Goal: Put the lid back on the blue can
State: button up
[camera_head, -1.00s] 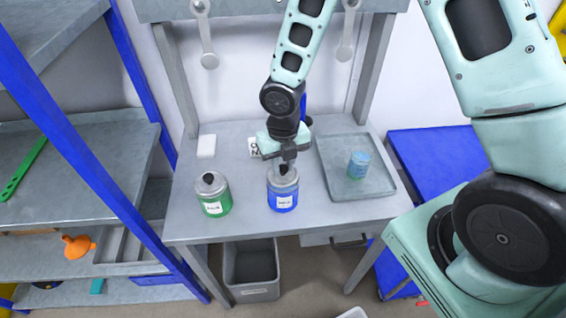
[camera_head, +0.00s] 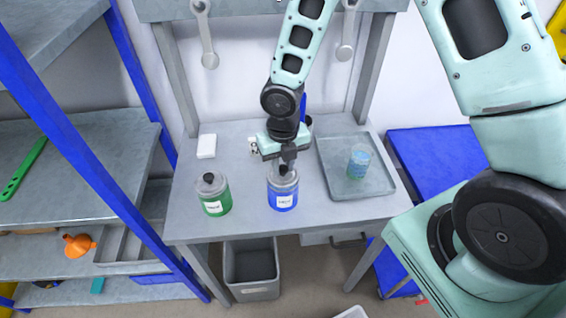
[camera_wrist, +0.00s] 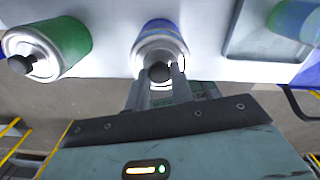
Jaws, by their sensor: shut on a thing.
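The blue can (camera_head: 283,199) stands upright on the grey workbench, and it also shows in the wrist view (camera_wrist: 158,27). Its grey lid (camera_head: 283,176) with a dark knob sits on top of the can; I cannot tell whether it is fully seated. My gripper (camera_head: 287,161) is directly above the can, pointing down. In the wrist view my gripper (camera_wrist: 160,80) has its two fingers on either side of the dark lid knob (camera_wrist: 160,71), shut on it.
A green can (camera_head: 215,200) with a grey lid stands to the left. A grey tray (camera_head: 330,160) holding a translucent blue cup (camera_head: 358,163) is to the right. A white block (camera_head: 206,146) lies at the back left. A grey bin (camera_head: 251,270) is under the bench.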

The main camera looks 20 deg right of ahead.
dwell(0.3)
jog(key=o, duration=1.5)
jog(key=shift+r+p, duration=3.55)
grip_shut()
